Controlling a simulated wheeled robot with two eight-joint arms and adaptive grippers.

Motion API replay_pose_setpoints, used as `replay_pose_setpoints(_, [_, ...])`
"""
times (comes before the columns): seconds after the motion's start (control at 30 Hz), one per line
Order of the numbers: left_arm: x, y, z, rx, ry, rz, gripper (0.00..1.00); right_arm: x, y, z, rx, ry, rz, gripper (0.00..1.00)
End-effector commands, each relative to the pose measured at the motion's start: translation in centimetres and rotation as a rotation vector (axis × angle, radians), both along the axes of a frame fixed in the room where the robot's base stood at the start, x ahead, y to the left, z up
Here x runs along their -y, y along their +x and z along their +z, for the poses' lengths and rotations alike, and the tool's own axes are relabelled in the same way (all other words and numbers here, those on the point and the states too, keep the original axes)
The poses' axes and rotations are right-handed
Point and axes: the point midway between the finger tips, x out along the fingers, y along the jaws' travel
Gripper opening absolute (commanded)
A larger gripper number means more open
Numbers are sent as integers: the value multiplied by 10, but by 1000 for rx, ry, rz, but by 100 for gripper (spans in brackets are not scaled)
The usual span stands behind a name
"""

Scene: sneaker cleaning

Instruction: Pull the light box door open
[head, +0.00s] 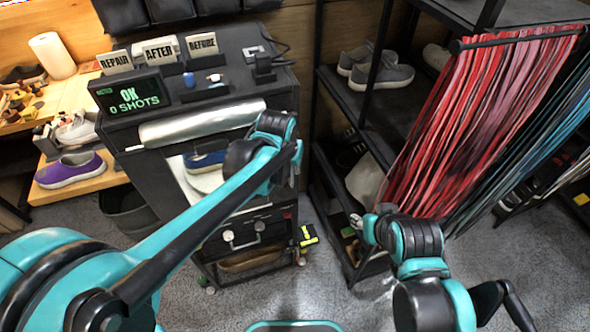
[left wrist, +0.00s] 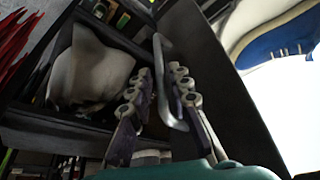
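The light box is set in the black cart; its dark front frame (head: 170,190) surrounds a bright white interior with a blue shoe (head: 205,158). In the left wrist view, the dark door panel (left wrist: 215,75) fills the middle, with the bright interior and the blue shoe (left wrist: 275,38) to its right. A metal bar handle (left wrist: 163,62) stands on the panel. My left gripper (left wrist: 160,76) has one finger on each side of the handle, with a small gap showing. My left wrist hides the handle in the head view. My right gripper (head: 368,228) is small and partly hidden by its wrist.
A black shelf rack (head: 345,110) with grey shoes stands right of the cart. Red straps (head: 475,120) hang beside my right arm. A screen (head: 130,95) and sign blocks stand on the cart top. Carpet (head: 320,290) in front of the cart is mostly clear.

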Motion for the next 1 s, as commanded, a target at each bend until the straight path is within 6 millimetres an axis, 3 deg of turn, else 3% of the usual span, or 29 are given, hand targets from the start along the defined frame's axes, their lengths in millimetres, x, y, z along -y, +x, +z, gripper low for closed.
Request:
replay_pose_setpoints(0.1, [2,7,-19,0,0,0,19,0,0,-9,0,0,0,40])
replay_pose_setpoints(0.3, [3,12,-30,1,0,0,19,0,0,-13,0,0,0,40])
replay_pose_setpoints(0.53, [3,12,-30,1,0,0,19,0,0,-12,0,0,0,40])
replay_pose_setpoints(0.57, [3,12,-30,1,0,0,16,0,0,-12,0,0,0,40])
replay_pose_setpoints(0.63, [3,12,-30,1,0,0,0,0,0,-12,0,0,0,40])
replay_pose_setpoints(1.0, [4,5,-29,0,0,-15,0,0,0,-10,0,0,0,40])
